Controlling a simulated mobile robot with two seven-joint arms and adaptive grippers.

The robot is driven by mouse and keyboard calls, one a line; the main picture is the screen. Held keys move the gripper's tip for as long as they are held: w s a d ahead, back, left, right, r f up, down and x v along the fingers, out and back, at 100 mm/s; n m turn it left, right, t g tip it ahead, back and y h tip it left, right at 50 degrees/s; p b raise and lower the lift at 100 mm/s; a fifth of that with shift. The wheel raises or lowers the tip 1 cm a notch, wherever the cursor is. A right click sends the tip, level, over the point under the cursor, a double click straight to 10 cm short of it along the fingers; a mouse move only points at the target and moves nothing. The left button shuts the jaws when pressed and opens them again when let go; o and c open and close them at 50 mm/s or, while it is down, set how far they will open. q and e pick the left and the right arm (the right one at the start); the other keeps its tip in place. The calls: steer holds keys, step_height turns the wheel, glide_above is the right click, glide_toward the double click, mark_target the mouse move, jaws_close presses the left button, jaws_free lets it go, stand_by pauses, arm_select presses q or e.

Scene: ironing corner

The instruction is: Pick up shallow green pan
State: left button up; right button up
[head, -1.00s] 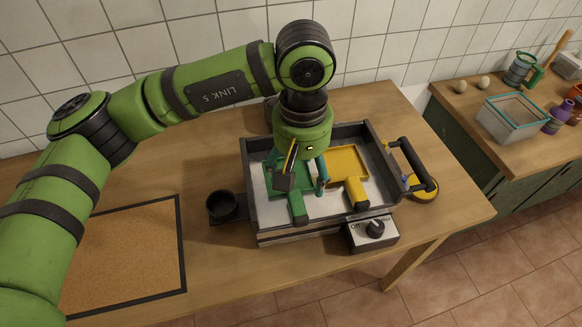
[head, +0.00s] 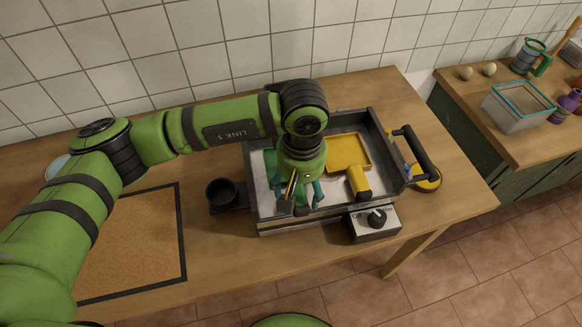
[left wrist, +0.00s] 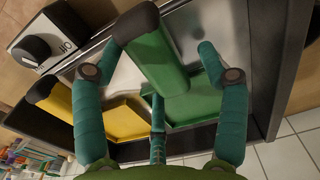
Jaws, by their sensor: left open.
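The shallow green pan (head: 270,160) lies in the left part of a dark-rimmed metal tray (head: 386,178), mostly hidden behind my left gripper in the head view. In the left wrist view its flat body (left wrist: 195,106) and thick green handle (left wrist: 152,62) show clearly. My left gripper (head: 302,200) points down over the handle. Its teal fingers are open, with the handle lying between them in the left wrist view (left wrist: 160,50); I cannot tell whether they touch it. My right gripper is not in view.
A yellow pan (head: 347,151) lies right beside the green one. The tray has a raised rim, a black handle (head: 424,155) at right and a dial box (head: 375,222) in front. A black cup (head: 222,192) and cork board (head: 130,245) are at left.

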arm_select(q)
jaws_close()
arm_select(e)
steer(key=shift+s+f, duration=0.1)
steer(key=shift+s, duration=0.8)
arm_select(q)
steer(key=shift+w, duration=0.1)
